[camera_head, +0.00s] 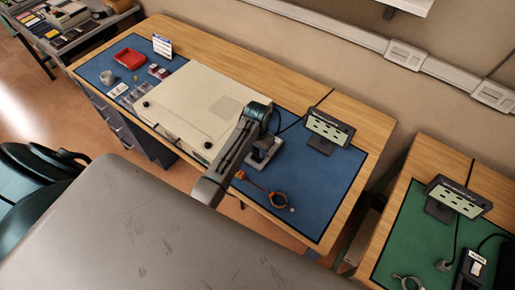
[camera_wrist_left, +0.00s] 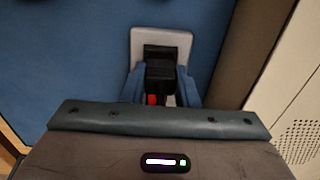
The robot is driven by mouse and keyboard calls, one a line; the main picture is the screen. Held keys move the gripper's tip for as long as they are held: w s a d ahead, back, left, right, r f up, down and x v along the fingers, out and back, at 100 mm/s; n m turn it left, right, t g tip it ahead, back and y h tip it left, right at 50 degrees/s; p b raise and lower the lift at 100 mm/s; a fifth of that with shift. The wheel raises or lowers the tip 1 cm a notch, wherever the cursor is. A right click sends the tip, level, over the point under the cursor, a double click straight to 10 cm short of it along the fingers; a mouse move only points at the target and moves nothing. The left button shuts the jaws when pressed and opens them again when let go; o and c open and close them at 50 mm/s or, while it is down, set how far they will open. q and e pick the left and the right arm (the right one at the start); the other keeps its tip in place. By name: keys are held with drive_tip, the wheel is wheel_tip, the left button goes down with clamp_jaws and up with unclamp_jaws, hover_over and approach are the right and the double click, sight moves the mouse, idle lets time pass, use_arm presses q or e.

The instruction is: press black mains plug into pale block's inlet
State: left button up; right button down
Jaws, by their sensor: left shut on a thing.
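The black mains plug (camera_wrist_left: 160,70) is between the two blue-grey fingers of my left gripper (camera_wrist_left: 161,88) in the left wrist view. The gripper is shut on it, and a bit of red shows between the fingers. The pale block (camera_wrist_left: 184,39) lies directly beyond the plug on the blue mat. The plug covers the middle of the block, so the inlet is hidden and I cannot tell how deep the plug sits. In the head view my left gripper (camera_head: 265,143) is over the pale block (camera_head: 256,165), partly hidden by my arm. My right gripper is not in view.
A large pale flat case (camera_head: 195,105) stands left of my gripper on the blue mat (camera_head: 325,190). A black display stand (camera_head: 328,128) is to the right. The mat's right part is clear.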

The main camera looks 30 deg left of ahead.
use_arm(q)
drive_tip(key=shift+f+b, duration=0.4)
drive_tip(key=shift+f, duration=0.5)
idle(0.8)
drive_tip(key=shift+s, duration=0.1)
drive_tip(key=o, duration=0.8)
drive_tip(key=shift+f, duration=0.1)
drive_tip(key=shift+o, duration=0.2)
drive_tip(key=shift+s+d+f, duration=0.1)
drive_tip(key=shift+s+f, duration=0.05)
drive_tip(key=shift+c, duration=0.3)
drive_tip(key=shift+o, duration=0.9)
drive_tip(key=shift+w+r+p, duration=0.2)
drive_tip(key=shift+r+p, duration=0.1)
drive_tip(key=shift+r, duration=0.45)
